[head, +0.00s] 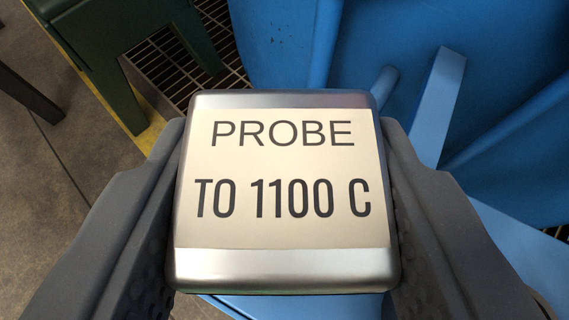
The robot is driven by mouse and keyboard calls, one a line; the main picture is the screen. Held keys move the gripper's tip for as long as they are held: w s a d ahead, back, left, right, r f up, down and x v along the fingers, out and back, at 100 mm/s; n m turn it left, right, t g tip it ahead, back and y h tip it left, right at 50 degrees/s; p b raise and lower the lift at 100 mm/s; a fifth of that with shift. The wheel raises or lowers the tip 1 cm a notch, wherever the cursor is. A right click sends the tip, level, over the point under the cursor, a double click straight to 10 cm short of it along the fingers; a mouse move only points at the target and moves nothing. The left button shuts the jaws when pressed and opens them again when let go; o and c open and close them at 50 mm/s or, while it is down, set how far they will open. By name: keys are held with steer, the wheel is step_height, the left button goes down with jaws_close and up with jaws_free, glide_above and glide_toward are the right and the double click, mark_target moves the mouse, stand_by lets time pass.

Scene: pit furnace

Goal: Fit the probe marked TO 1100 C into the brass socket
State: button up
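The probe (282,228) marked "PROBE TO 1100 C" is in the middle of the head view. Its visible end is a silver, rounded square block with a cream label facing me. My gripper (283,200) is shut on it, with one dark grey finger against the left side and one against the right. The rest of the probe is hidden behind this block. The brass socket is not in view.
A large blue body (400,40) with lighter blue struts (438,105) fills the upper right. A dark green stand (105,40) is at upper left, by a floor grating (165,65) and a yellow line (150,132). Bare brown floor (50,170) lies at left.

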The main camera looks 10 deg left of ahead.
mark_target(286, 292)
steer(key=shift+f, duration=0.55)
stand_by(0.7)
steer(key=o, duration=0.8)
steer(key=p+v, duration=0.3)
steer(key=v, duration=0.1)
steer(key=shift+w, duration=0.1)
steer(key=p+v, duration=0.6)
steer(key=v, duration=0.1)
steer(key=shift+s+p, duration=0.2)
steer(key=shift+p, duration=0.2)
